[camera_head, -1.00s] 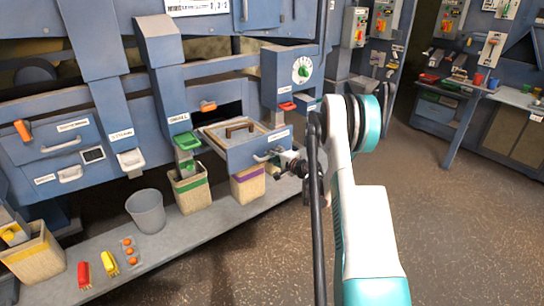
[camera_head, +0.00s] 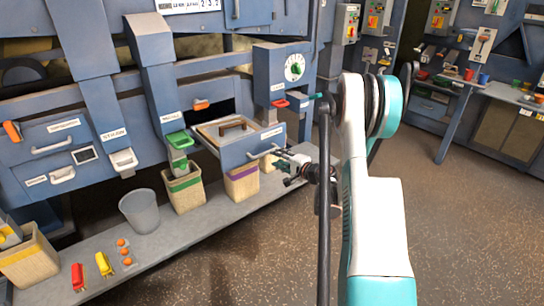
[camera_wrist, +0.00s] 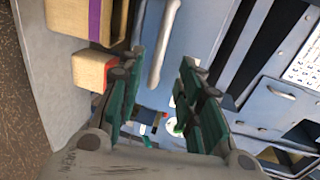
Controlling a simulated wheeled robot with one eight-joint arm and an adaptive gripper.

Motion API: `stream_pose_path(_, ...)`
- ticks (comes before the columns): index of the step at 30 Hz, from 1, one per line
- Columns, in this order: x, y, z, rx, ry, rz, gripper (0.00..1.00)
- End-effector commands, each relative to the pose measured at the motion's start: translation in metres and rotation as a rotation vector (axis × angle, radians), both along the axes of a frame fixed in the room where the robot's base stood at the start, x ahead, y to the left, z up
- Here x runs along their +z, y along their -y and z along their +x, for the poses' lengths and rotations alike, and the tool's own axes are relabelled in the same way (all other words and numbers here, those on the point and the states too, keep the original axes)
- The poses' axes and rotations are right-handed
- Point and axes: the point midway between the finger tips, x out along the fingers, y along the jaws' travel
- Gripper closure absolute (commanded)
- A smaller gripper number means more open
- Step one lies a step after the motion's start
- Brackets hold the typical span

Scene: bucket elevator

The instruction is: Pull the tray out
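The tray (camera_head: 236,152) is a blue-grey drawer with a pale lid and a brown handle on top. It sticks out from the machine front. A pale bar handle (camera_head: 262,152) is on its front face. My gripper (camera_head: 279,165) is just in front of this face, by the right end of the bar. In the wrist view, the green fingers of my gripper (camera_wrist: 163,75) are apart. The bar handle (camera_wrist: 166,40) shows between and beyond their tips, with no finger visibly closed on it. I cannot tell whether a finger touches it.
A purple-banded box (camera_head: 241,184) and a green-banded box (camera_head: 186,190) stand on the ledge below the tray. A grey bucket (camera_head: 140,212) is further left. A green scoop-like chute (camera_head: 179,140) is beside the tray. The floor (camera_head: 270,260) in front is open.

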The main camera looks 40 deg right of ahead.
Motion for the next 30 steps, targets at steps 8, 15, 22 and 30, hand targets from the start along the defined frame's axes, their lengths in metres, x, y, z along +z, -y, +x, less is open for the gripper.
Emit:
stream_pose_path(8,0.005,0.001,-0.025,0.0,0.0,0.0,0.67)
stream_pose_path(15,0.005,0.001,-0.026,0.0,0.0,0.0,0.67)
stream_pose_path(22,0.005,0.001,-0.026,0.0,0.0,0.0,0.67)
stream_pose_path(30,0.025,-0.022,-0.013,0.033,-0.028,-0.054,0.67)
